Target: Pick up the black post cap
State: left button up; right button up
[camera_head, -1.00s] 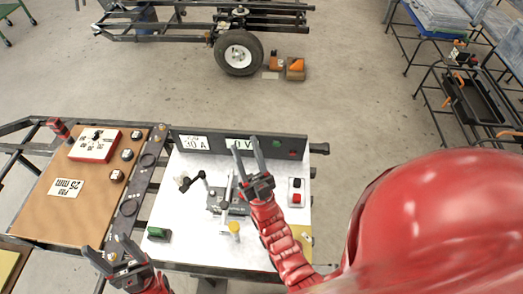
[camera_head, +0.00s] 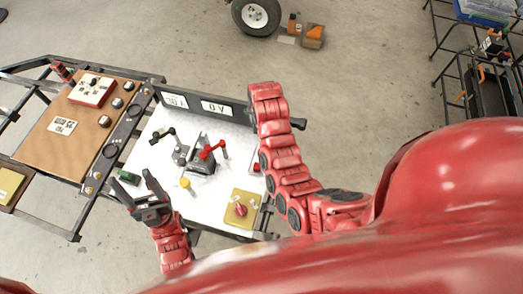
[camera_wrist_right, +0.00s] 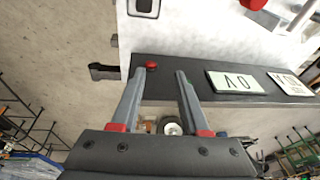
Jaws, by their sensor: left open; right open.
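On the white tabletop (camera_head: 152,150) in the head view, a small black-topped piece with an angled arm (camera_head: 165,134) stands at the back left; I cannot tell for sure whether it is the black post cap. A red-topped piece (camera_head: 211,149) stands to its right by a dark block (camera_head: 201,167). My left gripper (camera_head: 131,178) is open and empty at the table's front left edge, by a green block (camera_head: 129,174). My right arm reaches over the table's right side; its jaws are hidden there. In the right wrist view my right gripper (camera_wrist_right: 158,72) is open and empty, over the black panel.
A black panel with white "30 A" and "0 V" plates (camera_head: 216,107) lines the table's back edge. A yellow cap (camera_head: 185,183) and a yellow plate with a red knob (camera_head: 240,209) sit nearer the front. A brown board (camera_head: 70,128) lies left.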

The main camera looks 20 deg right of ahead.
jog(key=s+r+g, duration=0.1)
jog(key=s+g, duration=0.2)
jog(key=s, duration=0.2)
jog(key=shift+m, duration=0.3)
jog(key=f+b, duration=0.9)
jog(key=shift+w+a+f, duration=0.1)
jog(key=shift+a+f, duration=0.1)
jog(key=shift+f+p, duration=0.5)
jog(key=shift+f, duration=0.45)
jog(key=shift+f+p, duration=0.55)
notch_tip(320, 180, down, 3)
jog(key=shift+r+p, duration=0.1)
jog(key=shift+p, duration=0.5)
jog(key=shift+a+f, duration=0.1)
jog(key=shift+f, duration=0.65)
grip_shut()
